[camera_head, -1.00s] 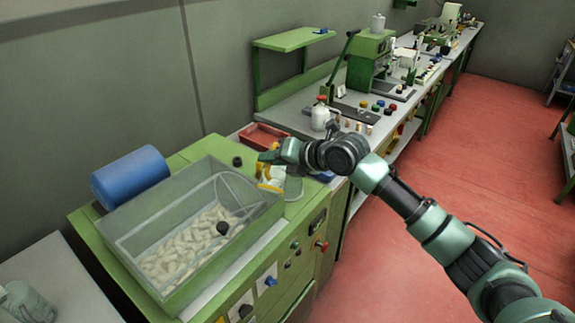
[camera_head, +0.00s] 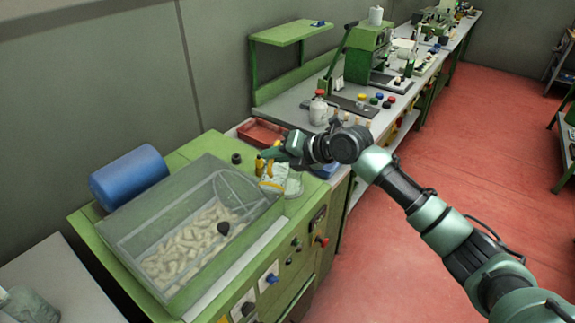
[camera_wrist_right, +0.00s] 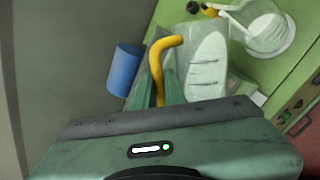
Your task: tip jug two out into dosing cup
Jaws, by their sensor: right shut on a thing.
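My right gripper (camera_head: 268,160) is shut on the yellow handle (camera_wrist_right: 157,68) of a clear jug (camera_head: 273,178). In the right wrist view the jug (camera_wrist_right: 205,65) shows pale markings or contents, which I cannot tell apart. The jug is held over the green machine top, close to a clear round cup (camera_head: 294,186), apparently the dosing cup. The cup (camera_wrist_right: 268,32) also shows in the right wrist view, with something pale inside. The jug partly hides the cup in the head view. I cannot tell whether anything is flowing. My left gripper is not in view.
A clear tank (camera_head: 150,222) of pale pieces stands left of the jug, with a blue cylinder (camera_head: 130,176) behind it. A red tray (camera_head: 262,132) lies behind the gripper. A white bottle with a red cap (camera_head: 318,108) stands on the bench beyond.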

